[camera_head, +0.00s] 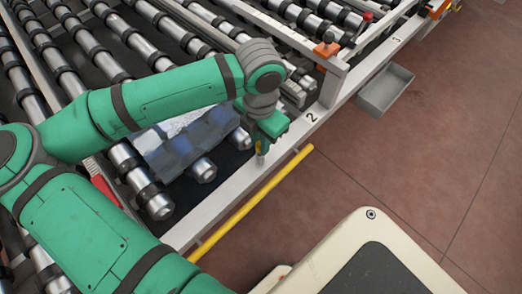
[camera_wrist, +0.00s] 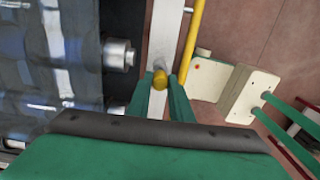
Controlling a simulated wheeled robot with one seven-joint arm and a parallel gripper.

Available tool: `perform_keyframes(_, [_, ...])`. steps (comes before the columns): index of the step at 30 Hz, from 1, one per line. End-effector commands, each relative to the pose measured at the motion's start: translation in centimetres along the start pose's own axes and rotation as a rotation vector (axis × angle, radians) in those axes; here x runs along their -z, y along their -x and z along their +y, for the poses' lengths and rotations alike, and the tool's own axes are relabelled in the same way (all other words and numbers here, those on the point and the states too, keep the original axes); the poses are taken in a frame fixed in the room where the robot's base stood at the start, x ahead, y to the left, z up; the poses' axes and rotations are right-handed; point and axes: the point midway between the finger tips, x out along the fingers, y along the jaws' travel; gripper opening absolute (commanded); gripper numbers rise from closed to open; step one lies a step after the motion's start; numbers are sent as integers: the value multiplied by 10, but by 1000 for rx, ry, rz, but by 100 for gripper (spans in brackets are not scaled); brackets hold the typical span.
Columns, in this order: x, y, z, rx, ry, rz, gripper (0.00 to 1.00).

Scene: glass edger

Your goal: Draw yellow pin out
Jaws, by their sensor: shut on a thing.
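The yellow pin (camera_wrist: 160,79) shows between the two green fingertips of my gripper (camera_wrist: 158,88) in the wrist view. It stands at the pale rail (camera_wrist: 166,32) of the roller bed, and I cannot tell how deep it sits. In the head view my gripper (camera_head: 262,146) points down over the rail beside the number 2, and a small yellow part of the pin (camera_head: 260,158) shows below the fingers. The gripper is shut on the pin. The fingers hide most of it.
A yellow bar (camera_head: 255,200) runs along the rail's outer side. A grey bin (camera_head: 385,90) hangs at the upper right. The reddish floor on the right is open.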

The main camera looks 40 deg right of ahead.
Motion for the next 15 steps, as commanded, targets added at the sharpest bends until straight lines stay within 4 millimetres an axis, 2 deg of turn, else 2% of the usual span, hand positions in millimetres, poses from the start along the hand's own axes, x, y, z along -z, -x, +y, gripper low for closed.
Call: perform_keyframes(15, [0, 22, 0, -1, 0, -1, 0])
